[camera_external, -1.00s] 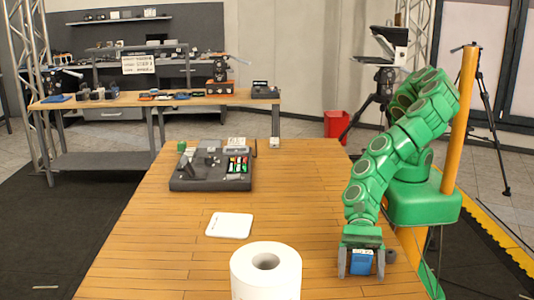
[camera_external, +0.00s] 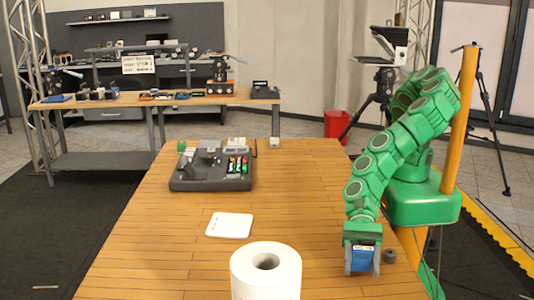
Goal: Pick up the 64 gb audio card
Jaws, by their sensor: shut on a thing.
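The audio card (camera_external: 362,261) is a small blue piece with a pale label along its top edge, at the near right of the wooden table. My gripper (camera_external: 362,266) points down over it and is shut on it, with one grey finger on each side. I cannot read the label, and I cannot tell whether the card touches the table or is slightly above it.
A small dark cylinder (camera_external: 389,256) stands close to the right of my gripper. A white paper roll (camera_external: 266,270) stands at the near edge. A white square pad (camera_external: 229,225) and a dark grey console (camera_external: 211,183) lie farther left. The middle of the table is clear.

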